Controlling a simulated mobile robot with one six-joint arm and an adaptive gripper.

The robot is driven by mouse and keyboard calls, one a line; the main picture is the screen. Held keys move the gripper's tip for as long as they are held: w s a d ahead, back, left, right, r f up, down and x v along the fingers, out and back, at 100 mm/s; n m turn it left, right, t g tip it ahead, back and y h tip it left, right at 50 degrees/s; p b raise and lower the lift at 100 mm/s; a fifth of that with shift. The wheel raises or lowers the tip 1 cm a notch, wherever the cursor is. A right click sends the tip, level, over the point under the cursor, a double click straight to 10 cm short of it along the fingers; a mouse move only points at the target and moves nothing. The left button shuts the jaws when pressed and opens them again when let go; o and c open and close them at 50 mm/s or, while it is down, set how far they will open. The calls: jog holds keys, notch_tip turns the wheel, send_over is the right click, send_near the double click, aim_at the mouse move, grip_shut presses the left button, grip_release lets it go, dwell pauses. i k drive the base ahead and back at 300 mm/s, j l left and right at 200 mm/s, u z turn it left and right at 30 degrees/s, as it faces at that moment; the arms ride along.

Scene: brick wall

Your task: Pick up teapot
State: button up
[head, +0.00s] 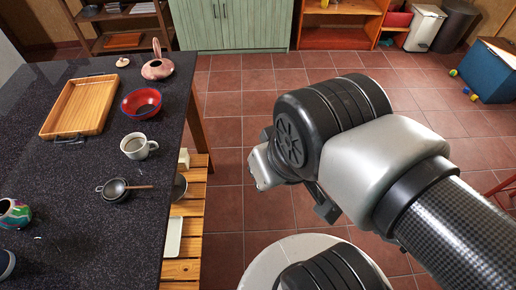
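A pinkish-brown teapot (157,66) with an upright part rising from it stands at the far right corner of the dark speckled table (60,185). A small pale round piece (122,61), perhaps its lid, lies to its left. My gripper (318,200) is over the tiled floor, right of the table and well apart from the teapot. My own wrist hides most of it, so its fingers and their opening do not show clearly.
A wooden tray (78,108), a red bowl (142,103), a white cup (137,146), a dark strainer (115,188) and a colourful pot (14,213) stand on the table. A slatted wooden shelf (183,240) juts out below its right edge. Open floor lies beyond.

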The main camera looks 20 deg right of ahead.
aim_at(159, 69)
jog(key=i+l+u, duration=0.15)
jog(key=i+u, duration=0.2)
jog(key=i, duration=0.15)
jog(key=i+l+u, duration=0.3)
jog(key=i, duration=0.2)
jog(key=i+l+u, duration=0.35)
jog(key=i+l, duration=0.05)
jog(key=i, duration=0.05)
